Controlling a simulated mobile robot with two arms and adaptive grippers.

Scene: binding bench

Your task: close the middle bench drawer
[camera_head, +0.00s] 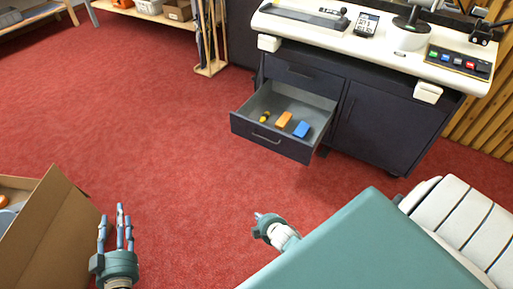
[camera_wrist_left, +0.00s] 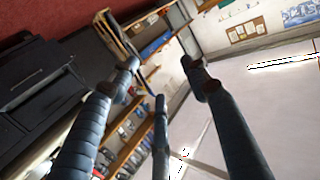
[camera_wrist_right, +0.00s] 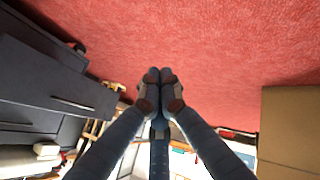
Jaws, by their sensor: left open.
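The open bench drawer (camera_head: 240,126) sticks out of the dark bench cabinet (camera_head: 385,125), below a shut upper drawer (camera_head: 303,77). It holds an orange block (camera_head: 283,119), a blue block (camera_head: 301,129) and a small yellow item (camera_head: 264,117). Its front handle (camera_head: 266,139) faces me and also shows in the right wrist view (camera_wrist_right: 75,104). My left gripper (camera_head: 120,217) is open and empty, fingers up, left of and nearer than the drawer. My right gripper (camera_head: 259,217) is shut and empty, fingertips together, over the floor in front of the drawer, apart from it.
A cardboard box (camera_head: 45,225) stands at the left near my left gripper. A teal surface (camera_head: 350,250) and a pale ribbed cushion (camera_head: 460,220) fill the lower right. The bench top (camera_head: 400,52) carries tools and a button panel (camera_head: 459,62). Red carpet before the drawer is clear.

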